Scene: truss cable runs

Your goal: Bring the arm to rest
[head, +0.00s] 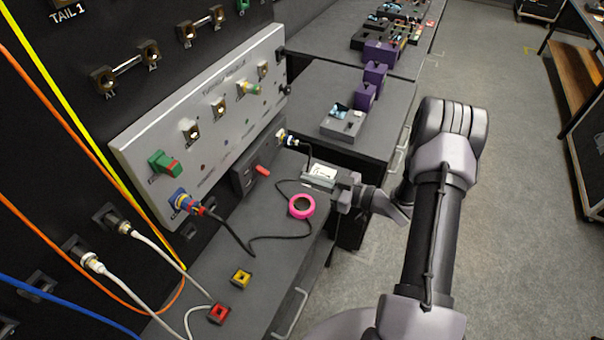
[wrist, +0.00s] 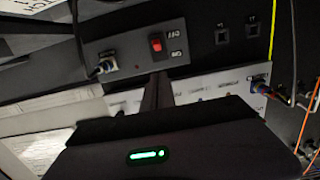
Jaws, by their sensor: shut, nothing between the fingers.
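My arm reaches from the lower right of the head view over the dark bench, and my gripper (head: 318,183) points left toward the grey panel. In the wrist view its dark fingers (wrist: 160,88) stand together, with nothing seen between them. Beyond the fingers is a dark box with a red rocker switch (wrist: 156,44) and a plugged cable (wrist: 104,66). A small white-labelled item (head: 322,172) lies just behind the gripper in the head view; I cannot tell whether they touch.
A pink tape ring (head: 301,206) and a black cable (head: 250,246) lie on the bench near my gripper. The grey connector panel (head: 205,120) stands left. Open floor (head: 515,170) is at right.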

